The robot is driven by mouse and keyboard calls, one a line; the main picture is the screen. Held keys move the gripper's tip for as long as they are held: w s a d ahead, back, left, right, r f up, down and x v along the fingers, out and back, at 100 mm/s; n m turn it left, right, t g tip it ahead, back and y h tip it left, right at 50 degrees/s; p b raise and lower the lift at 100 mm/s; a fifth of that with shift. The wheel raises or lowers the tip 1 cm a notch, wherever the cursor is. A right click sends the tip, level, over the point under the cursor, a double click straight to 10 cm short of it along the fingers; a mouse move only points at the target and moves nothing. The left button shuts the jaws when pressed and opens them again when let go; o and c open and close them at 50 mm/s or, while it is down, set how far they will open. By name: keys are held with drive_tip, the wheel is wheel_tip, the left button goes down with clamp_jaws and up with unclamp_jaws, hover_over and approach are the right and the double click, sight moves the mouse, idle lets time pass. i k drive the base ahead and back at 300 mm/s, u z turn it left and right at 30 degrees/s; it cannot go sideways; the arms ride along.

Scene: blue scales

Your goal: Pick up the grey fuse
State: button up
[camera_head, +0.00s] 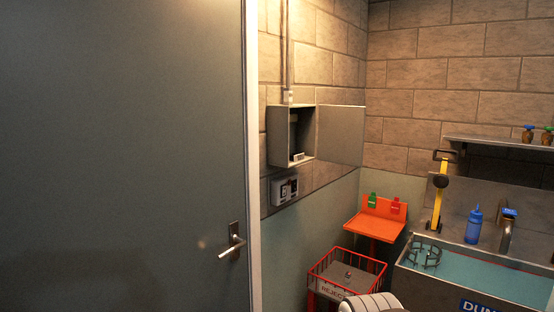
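I cannot make out the grey fuse for certain. An open grey wall box (279,137) hangs on the brick wall beside the door, its door swung out to the right. Inside it are a dark upright part and a small pale piece (298,157) at the bottom, too small to identify. A red wire basket (313,270) marked "REJECT" stands below and holds small dark items that I cannot identify. My gripper is not in view. A white ribbed rounded shape shows at the bottom edge, and I cannot tell whether it is part of my arm.
A large grey door (125,160) with a lever handle fills the left. An orange stand (375,229) is in the corner. A sink (480,270) with teal water, a blue bottle (473,226) and a yellow-handled tool (440,195) are right.

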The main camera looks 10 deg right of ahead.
sight(289, 91)
drive_tip(key=z, duration=0.4)
drive_tip(key=i, duration=1.45)
drive_tip(key=z, duration=0.35)
